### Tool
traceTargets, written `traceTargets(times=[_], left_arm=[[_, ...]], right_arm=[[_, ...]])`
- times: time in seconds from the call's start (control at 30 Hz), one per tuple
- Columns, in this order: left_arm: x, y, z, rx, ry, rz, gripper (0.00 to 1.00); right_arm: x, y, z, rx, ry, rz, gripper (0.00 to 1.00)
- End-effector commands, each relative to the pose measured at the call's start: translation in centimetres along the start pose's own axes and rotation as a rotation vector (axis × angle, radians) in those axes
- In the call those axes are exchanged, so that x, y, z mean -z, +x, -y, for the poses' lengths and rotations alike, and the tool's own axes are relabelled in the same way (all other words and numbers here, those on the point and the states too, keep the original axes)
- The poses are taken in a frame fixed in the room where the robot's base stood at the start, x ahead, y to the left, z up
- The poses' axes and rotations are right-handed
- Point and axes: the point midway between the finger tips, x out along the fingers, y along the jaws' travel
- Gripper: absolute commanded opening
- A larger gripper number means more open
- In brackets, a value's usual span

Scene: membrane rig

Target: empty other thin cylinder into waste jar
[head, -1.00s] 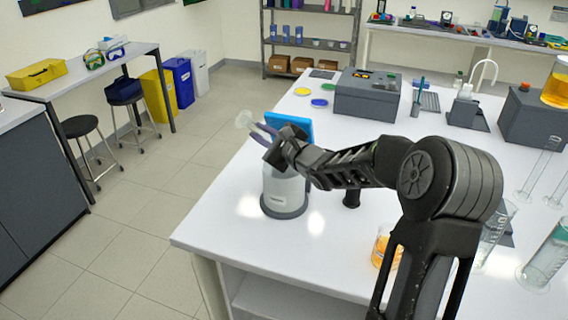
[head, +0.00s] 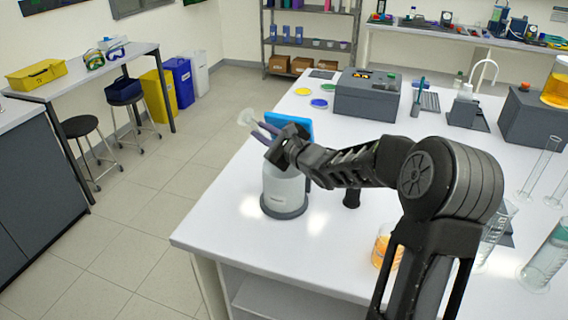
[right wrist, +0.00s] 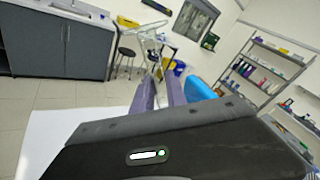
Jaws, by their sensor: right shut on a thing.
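My right gripper (head: 264,132) is shut on a clear thin cylinder; its round foot (head: 246,118) shows beyond the purple-grey fingertips. The cylinder also shows in the right wrist view (right wrist: 150,42), tilted beyond the fingers (right wrist: 160,92). The rest of it is hidden, and I cannot tell whether liquid is in it. A whitish jar with a grey base (head: 284,192), seemingly the waste jar, stands near the bench's left edge, just below the gripper. The gripper hides the jar's mouth. My left gripper is not in view.
A blue panel (head: 290,124) stands behind the gripper. A beaker of orange liquid (head: 386,246) stands near the front edge. Other clear cylinders (head: 541,168) stand at the right. The white bench (head: 235,215) is clear left of the jar.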

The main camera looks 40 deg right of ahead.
Motion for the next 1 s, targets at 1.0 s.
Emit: traceTargets(times=[1.0], left_arm=[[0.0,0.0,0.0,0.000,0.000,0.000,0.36]], right_arm=[[0.1,0.3,-2.7,-0.003,-0.284,-0.038,0.00]])
